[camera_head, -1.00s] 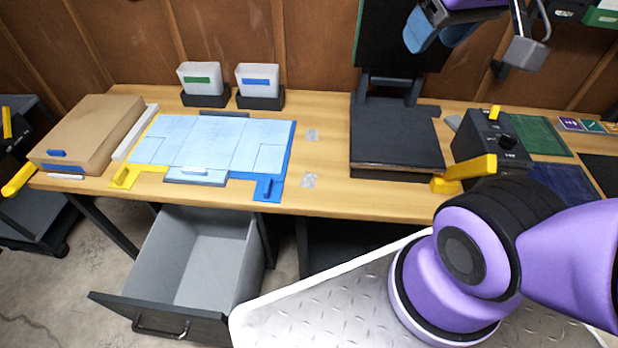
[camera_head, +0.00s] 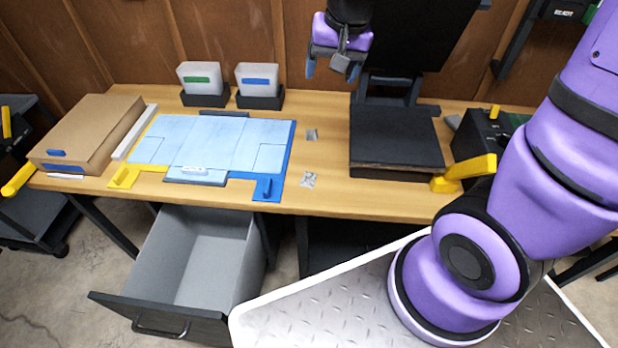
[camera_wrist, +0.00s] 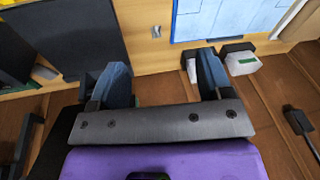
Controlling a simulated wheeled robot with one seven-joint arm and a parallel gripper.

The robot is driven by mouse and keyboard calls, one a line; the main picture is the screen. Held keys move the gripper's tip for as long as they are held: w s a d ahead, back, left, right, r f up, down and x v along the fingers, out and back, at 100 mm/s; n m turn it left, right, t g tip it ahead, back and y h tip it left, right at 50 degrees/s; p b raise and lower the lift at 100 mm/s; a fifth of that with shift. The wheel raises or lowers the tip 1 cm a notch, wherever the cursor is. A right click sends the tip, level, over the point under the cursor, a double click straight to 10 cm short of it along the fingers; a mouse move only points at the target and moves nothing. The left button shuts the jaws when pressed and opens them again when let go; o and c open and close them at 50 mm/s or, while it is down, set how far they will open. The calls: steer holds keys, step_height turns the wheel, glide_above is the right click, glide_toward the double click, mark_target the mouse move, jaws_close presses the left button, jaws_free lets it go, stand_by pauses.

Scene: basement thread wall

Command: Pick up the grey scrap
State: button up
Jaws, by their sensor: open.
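Two small crumpled grey scraps lie on the wooden bench between the light blue board and the black platform. The rear scrap (camera_head: 311,134) is nearer the wall, and the front scrap (camera_head: 309,180) is nearer the bench's front edge. One scrap (camera_wrist: 156,32) shows in the wrist view, beyond the gap between the fingers. My gripper (camera_head: 332,70) is open and empty, fingers pointing down, raised above the back of the bench near the wall. Its two blue fingers (camera_wrist: 163,68) are spread apart in the wrist view.
The light blue board (camera_head: 215,145) lies left of the scraps; the black platform (camera_head: 395,140) with an upright panel stands right. Two bins (camera_head: 258,82) stand at the back. A yellow-handled black device (camera_head: 478,140) is farther right. An open drawer (camera_head: 190,265) juts below.

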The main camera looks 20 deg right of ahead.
steer(key=m+g, duration=0.1)
steer(key=m, duration=0.1)
glide_above(309, 176)
step_height(309, 176, down, 13)
steer(key=shift+m+g+h, duration=0.6)
steer(key=shift+m+g, duration=0.1)
steer(key=shift+m, duration=0.2)
steer(key=f, duration=1.7)
steer(key=shift+a+f, duration=0.25)
steer(key=shift+a, duration=0.15)
steer(key=shift+d+f, duration=0.15)
steer(key=shift+f, duration=1.15)
steer(key=shift+d+f, duration=0.15)
steer(key=shift+f, duration=1.15)
steer(key=c, duration=1)
